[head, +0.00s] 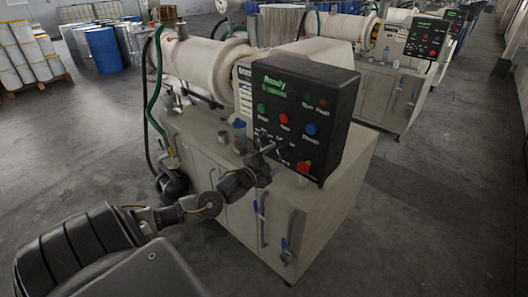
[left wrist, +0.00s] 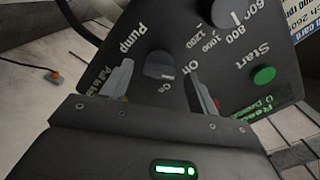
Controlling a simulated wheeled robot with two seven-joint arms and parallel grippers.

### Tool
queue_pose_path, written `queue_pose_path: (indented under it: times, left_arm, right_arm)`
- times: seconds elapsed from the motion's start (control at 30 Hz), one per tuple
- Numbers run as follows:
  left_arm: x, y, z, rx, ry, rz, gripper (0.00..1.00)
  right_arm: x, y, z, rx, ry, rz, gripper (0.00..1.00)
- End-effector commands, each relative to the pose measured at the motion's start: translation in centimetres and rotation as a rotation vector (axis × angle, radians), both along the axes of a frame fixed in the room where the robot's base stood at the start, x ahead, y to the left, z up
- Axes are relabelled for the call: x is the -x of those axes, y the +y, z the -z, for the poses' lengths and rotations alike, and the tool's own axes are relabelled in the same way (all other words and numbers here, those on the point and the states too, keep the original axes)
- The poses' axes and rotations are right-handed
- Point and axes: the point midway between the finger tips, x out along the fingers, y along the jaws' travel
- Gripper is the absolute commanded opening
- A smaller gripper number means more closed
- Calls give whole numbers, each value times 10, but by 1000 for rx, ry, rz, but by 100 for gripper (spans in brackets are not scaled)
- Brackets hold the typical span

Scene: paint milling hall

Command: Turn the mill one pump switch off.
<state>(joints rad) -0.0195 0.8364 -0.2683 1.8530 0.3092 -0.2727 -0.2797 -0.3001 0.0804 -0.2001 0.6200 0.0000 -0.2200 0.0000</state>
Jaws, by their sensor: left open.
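The mill one control panel (head: 297,110) is a black box on the front mill, with green, red and blue buttons. In the left wrist view, the pump switch (left wrist: 158,66) is a dark rotary knob under the word "Pump", with an "On" label beside it. I cannot tell for certain which way it points. My left gripper (head: 268,157) is at the lower left of the panel; in the left wrist view its open fingers (left wrist: 162,88) stand either side of the switch's line, apart from the knob. In the head view the gripper partly covers this area. My right gripper is not in view.
A red knob (head: 304,167) sits at the panel's lower right. In the left wrist view, a green start button (left wrist: 264,75) and a speed dial (left wrist: 228,12) are near the switch. The mill cabinet (head: 270,205) stands below. Another mill (head: 395,80) stands behind.

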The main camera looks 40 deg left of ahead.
Motion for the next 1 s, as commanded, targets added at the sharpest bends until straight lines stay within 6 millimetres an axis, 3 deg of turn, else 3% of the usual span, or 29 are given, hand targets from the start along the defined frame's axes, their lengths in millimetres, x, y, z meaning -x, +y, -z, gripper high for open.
queue_pose_path:
  times: [0.3,0.5,0.7,1.0]
  left_arm:
    - [59,-2,5,-1,5,2,60]
    - [85,-2,3,0,3,1,60]
    - [96,-2,1,0,1,0,60]
    - [97,-2,0,0,0,0,60]
  right_arm:
    - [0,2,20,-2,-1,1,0]
    - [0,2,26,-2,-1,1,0]
    - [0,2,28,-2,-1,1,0]
    - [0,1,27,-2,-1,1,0]
